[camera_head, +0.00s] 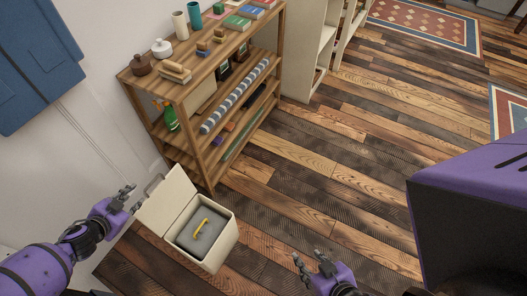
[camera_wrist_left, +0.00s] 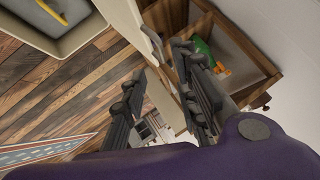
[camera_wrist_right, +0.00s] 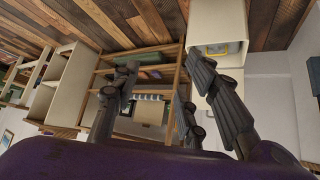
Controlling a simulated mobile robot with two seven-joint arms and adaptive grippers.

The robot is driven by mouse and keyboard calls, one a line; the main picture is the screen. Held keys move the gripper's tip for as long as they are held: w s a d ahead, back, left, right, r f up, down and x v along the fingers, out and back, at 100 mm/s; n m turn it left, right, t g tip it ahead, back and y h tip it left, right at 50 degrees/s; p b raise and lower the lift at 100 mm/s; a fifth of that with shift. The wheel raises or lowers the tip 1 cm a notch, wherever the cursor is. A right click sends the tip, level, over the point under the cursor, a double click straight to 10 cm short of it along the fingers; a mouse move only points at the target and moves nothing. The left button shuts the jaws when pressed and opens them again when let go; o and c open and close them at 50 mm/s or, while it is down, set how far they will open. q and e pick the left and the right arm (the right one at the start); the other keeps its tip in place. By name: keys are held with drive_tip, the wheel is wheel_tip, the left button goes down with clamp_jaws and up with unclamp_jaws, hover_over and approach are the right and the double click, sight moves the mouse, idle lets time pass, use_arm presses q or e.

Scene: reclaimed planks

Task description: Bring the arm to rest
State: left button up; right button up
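My left gripper (camera_head: 131,199) is at the lower left, just left of the raised lid of a cream box. Its fingers are apart with nothing between them, as the left wrist view (camera_wrist_left: 158,75) shows. The lid (camera_head: 166,200) stands open, with a small handle (camera_head: 153,184) at its edge close to my left fingertips; I cannot tell whether they touch. My right gripper (camera_head: 311,265) is low in the middle of the head view, over the floor. Its fingers are spread and empty in the right wrist view (camera_wrist_right: 160,80).
The cream box (camera_head: 224,245) holds a grey item (camera_head: 205,235) with a yellow handle. A wooden shelf (camera_head: 185,85) with several small goods stands behind it. A purple block-like body (camera_head: 470,185) fills the right side. The plank floor (camera_head: 310,180) between is clear.

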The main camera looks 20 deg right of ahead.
drive_tip(key=shift+s, duration=0.1)
use_arm(q)
drive_tip(key=s+d+r+m+t, duration=0.15)
drive_tip(key=d+r, duration=0.25)
drive_tip(key=d, duration=0.6)
drive_tip(key=s+d+r+n+p, duration=0.2)
drive_tip(key=s+d+n, duration=0.25)
drive_tip(key=s, duration=0.55)
drive_tip(key=s+a+n+y+p, duration=0.1)
drive_tip(key=s+a+n, duration=0.2)
drive_tip(key=s, duration=0.6)
drive_tip(key=s+a+f+n+g+y+p, duration=0.1)
drive_tip(key=s+a+n+y, duration=0.1)
drive_tip(key=s, duration=0.7)
drive_tip(key=s+a+f+n+y, duration=0.1)
drive_tip(key=s+a+n, duration=0.3)
drive_tip(key=s+a, duration=0.2)
drive_tip(key=s, duration=0.2)
drive_tip(key=shift+s+a+n+y+p, duration=0.3)
drive_tip(key=shift+s+a+y+p, duration=0.05)
drive_tip(key=shift+s+y+p, duration=0.05)
use_arm(e)
drive_tip(key=r, duration=0.1)
drive_tip(key=w+r, duration=0.1)
drive_tip(key=r, duration=0.1)
drive_tip(key=a+r, duration=0.1)
drive_tip(key=shift+w+a+r, duration=0.1)
drive_tip(key=shift+w+r, duration=0.2)
drive_tip(key=shift+w, duration=0.05)
